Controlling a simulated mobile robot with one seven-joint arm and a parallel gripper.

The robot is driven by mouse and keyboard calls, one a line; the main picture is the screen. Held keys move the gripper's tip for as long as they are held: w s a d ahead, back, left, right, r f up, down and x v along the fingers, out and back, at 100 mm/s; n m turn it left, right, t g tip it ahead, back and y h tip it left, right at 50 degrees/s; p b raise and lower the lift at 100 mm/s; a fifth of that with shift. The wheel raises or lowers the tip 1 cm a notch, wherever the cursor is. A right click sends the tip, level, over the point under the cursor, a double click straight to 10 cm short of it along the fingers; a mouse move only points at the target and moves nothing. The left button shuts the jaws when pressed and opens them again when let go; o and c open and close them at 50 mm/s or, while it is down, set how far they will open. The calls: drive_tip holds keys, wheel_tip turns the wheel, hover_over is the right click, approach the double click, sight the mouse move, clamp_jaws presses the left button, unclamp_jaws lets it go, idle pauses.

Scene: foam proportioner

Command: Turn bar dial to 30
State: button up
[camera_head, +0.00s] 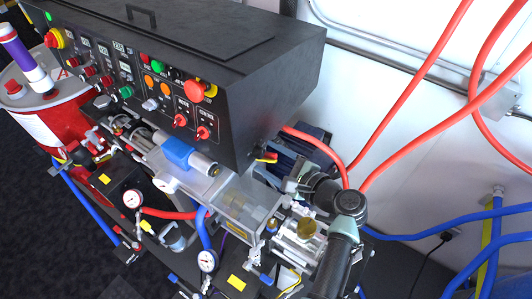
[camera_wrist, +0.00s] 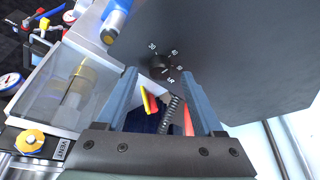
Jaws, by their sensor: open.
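The bar dial (camera_wrist: 156,63) is a small round black knob on the dark panel face in the wrist view. White numbers ring it; I can read 30 at its upper left, and part of the lettering below right. Which mark the knob points to is too small to tell. My gripper (camera_wrist: 157,77) is open, with its two blue-grey fingers on either side below the dial and nothing between the tips. I cannot tell whether they touch the panel. In the head view my gripper (camera_head: 298,180) is beside the lower right end of the black control box; the dial is hidden there.
The black control box (camera_head: 260,75) carries several knobs and buttons. A clear-walled box (camera_wrist: 62,85) and a blue-and-silver cylinder (camera_wrist: 116,22) lie left of my gripper. A red-and-yellow handle (camera_wrist: 149,102) and a coiled spring (camera_wrist: 172,115) show behind the fingers. Red hoses (camera_head: 420,110) hang at right.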

drive_tip(key=shift+x, duration=0.85)
clamp_jaws()
